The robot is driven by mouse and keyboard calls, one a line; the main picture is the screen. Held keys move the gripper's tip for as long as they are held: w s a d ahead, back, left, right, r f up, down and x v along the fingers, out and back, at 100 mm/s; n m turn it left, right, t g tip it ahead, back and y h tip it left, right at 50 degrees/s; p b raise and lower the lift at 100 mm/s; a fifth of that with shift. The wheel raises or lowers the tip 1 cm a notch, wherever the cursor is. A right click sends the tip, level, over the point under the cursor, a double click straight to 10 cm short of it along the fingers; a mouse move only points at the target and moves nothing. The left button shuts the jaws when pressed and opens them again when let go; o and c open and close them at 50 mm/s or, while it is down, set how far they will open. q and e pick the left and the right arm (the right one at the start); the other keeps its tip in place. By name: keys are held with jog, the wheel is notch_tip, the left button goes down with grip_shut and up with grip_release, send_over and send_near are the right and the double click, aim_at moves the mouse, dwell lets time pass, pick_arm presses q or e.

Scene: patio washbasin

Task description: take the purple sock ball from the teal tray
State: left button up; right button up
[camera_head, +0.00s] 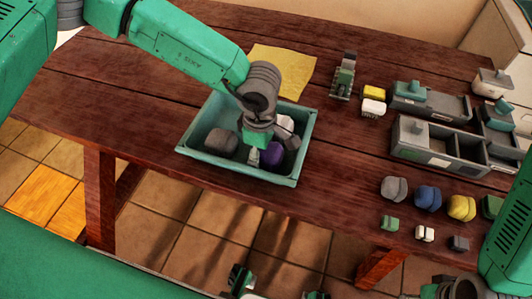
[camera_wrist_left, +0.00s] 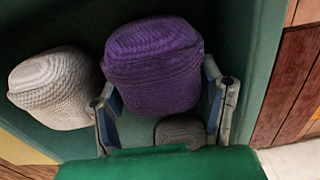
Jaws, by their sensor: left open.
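The purple sock ball (camera_head: 271,155) lies in the teal tray (camera_head: 196,154), toward its near right part. My left gripper (camera_head: 254,156) reaches down into the tray beside it. In the left wrist view the purple sock ball (camera_wrist_left: 153,65) fills the upper middle. The fingers of my left gripper (camera_wrist_left: 164,105) are open, one at each side of the ball's lower part; I cannot tell if they touch it. A light grey sock ball (camera_wrist_left: 53,88) lies left of the left finger. A dark grey one (camera_wrist_left: 181,131) shows low between the fingers.
A larger grey ball (camera_head: 221,141) is also in the tray. A yellow cloth (camera_head: 283,70) lies behind it. Grey organizers (camera_head: 436,146) and several rolled bundles, including a blue one (camera_head: 428,197), stand to the right.

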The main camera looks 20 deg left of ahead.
pick_arm(q)
jog(key=shift+d, duration=0.1)
jog(key=c, duration=0.7)
jog(key=shift+d+r, duration=0.1)
jog(key=shift+d, duration=0.1)
jog(key=shift+c, duration=0.7)
